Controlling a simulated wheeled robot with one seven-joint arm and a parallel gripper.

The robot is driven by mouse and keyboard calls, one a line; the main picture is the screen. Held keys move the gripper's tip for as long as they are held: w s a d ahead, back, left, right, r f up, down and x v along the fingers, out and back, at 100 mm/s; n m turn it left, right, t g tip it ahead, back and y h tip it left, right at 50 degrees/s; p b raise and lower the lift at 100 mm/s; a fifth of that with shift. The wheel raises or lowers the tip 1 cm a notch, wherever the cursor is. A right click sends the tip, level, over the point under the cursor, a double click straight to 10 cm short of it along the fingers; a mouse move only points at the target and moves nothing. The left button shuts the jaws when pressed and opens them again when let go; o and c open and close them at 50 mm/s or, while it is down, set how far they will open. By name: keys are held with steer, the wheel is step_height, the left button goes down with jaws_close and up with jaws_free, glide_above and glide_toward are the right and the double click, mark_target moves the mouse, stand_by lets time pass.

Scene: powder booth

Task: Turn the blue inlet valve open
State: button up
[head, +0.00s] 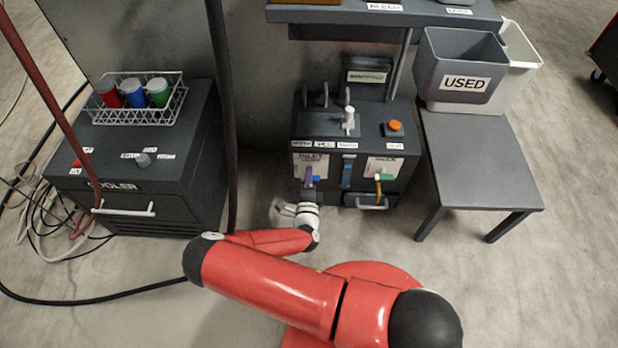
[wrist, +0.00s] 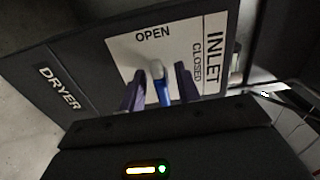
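The blue inlet valve handle (wrist: 164,93) sits on the white INLET plate (wrist: 122,48) on the dryer's front. OPEN is printed along one edge of the plate and CLOSED along the adjacent edge. My gripper (wrist: 160,88) has its two dark purple fingers on either side of the handle, with a gap to each finger, so it is open around it. In the head view my gripper (head: 309,178) is at the INLET plate (head: 310,160) and hides most of the handle. I cannot tell exactly which label the handle points to.
Right of the inlet on the dryer (head: 350,125) are a blue strip (head: 347,172) and a green handle (head: 387,177) with a yellow part below. A cooler (head: 175,170) with a wire basket (head: 178,112) stands left. A table (head: 480,165) with a USED bin (head: 462,62) stands right.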

steer(key=shift+s, duration=0.15)
steer(key=s, duration=0.7)
steer(key=shift+s+a, duration=0.15)
steer(key=shift+s, duration=0.15)
steer(key=s+d+r+m+g+h, duration=0.2)
steer(key=d+r+m+g+h, duration=0.45)
steer(key=r+m, duration=0.65)
steer(key=s+d+r+m+g+h, duration=0.1)
steer(key=d+r+m+g+h, duration=0.65)
steer(key=m, duration=1.05)
steer(key=s+d+r+m+y, duration=0.1)
steer(key=s+r+m+y, duration=0.6)
steer(key=r+m, duration=0.4)
steer(key=s+d+r+m+t+y, duration=0.1)
steer(key=s+r+m+y, duration=0.6)
steer(key=s+r+m, duration=0.2)
step_height(320, 180, up, 4)
steer(key=m, duration=0.2)
steer(key=shift+s+d+f+m+t+y, duration=0.15)
steer(key=shift+m+t+y, duration=0.15)
steer(key=shift+m, duration=0.1)
